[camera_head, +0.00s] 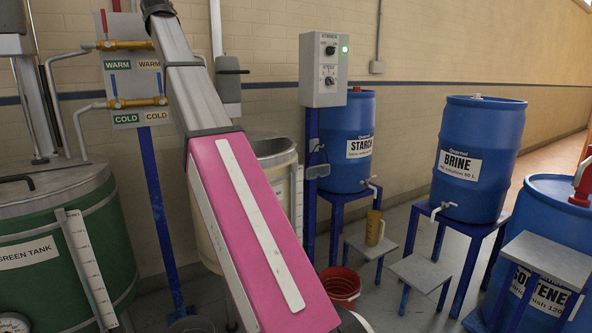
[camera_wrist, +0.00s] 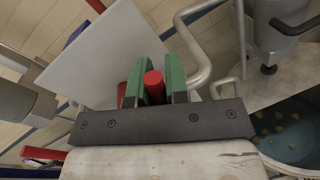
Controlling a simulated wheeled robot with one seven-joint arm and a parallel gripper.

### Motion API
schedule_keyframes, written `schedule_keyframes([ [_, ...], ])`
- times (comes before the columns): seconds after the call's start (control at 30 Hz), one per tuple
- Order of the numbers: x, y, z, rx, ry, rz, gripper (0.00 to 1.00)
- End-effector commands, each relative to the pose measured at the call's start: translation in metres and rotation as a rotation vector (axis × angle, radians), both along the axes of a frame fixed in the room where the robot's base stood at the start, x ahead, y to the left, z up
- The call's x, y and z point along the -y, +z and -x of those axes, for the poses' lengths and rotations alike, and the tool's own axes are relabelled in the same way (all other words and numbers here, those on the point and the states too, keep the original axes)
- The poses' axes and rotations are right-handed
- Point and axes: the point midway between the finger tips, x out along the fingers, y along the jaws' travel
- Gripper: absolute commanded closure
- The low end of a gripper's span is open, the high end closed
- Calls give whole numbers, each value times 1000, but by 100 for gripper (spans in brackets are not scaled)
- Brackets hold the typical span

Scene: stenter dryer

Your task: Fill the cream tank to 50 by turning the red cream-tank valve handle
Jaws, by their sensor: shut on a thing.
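In the wrist view, my gripper (camera_wrist: 156,85) has green finger pads closed on a red bar-shaped handle (camera_wrist: 153,82). Its red end shows between the pads, and the rest of it is hidden. My gripper is out of the head view, and my pink and grey arm crosses its left half. The cream tank (camera_head: 275,150) stands behind my arm, mostly hidden. A white scale strip (camera_head: 297,205) shows on its right side, but its level cannot be read.
The valve panel (camera_head: 137,95), with WARM and COLD labels and brass pipes, is left of my arm. The green tank (camera_head: 75,235) stands at lower left. A control box (camera_head: 322,70) and blue drums of starch (camera_head: 352,120) and brine (camera_head: 485,125) are at right. A red bucket (camera_head: 341,287) is on the floor.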

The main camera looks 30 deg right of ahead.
Motion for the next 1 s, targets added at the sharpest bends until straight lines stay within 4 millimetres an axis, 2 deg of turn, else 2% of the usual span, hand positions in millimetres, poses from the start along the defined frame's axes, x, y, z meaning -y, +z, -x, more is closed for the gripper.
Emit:
schedule_keyframes([
  [0.27,2,-1,0,-4,-1,-20,100],
  [0.53,21,-15,0,-3,-2,-311,100],
  [0.9,24,-18,0,-4,0,-376,100],
  [1.0,29,-24,1,-4,0,-464,100],
])
